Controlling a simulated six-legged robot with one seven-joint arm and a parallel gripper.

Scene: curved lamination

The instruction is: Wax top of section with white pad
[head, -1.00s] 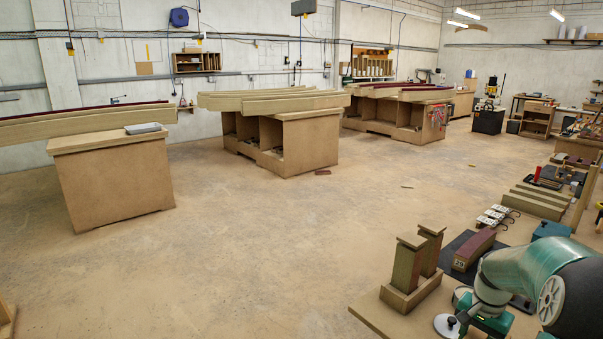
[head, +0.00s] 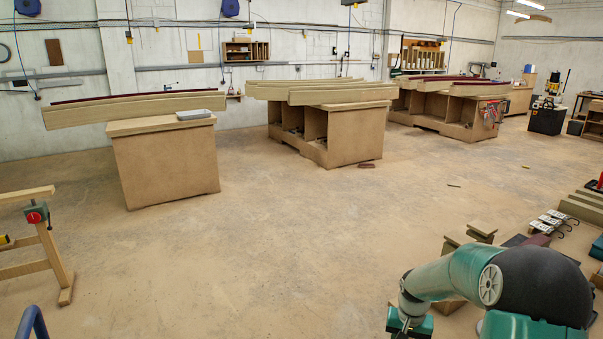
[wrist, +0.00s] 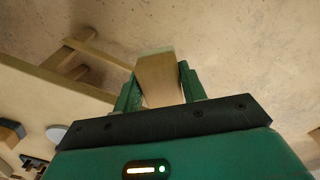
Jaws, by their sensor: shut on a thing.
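My gripper (wrist: 160,70) is shut on a tan block (wrist: 160,80) in the wrist view. A thin pale edge shows at the block's far end; whether this is the white pad I cannot tell. A long curved section (head: 140,108) with a dark red top lies on a brown bench (head: 165,165) at left. Other curved sections (head: 320,92) lie on the middle bench. Which one the task means is unclear.
A grey tray (head: 193,115) sits on the left bench's right end. A wooden trestle (head: 45,240) with a red knob stands at far left. Upright tan blocks (head: 482,229) and clamps (head: 550,222) are at right, behind my arm. The floor (head: 280,240) between is open.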

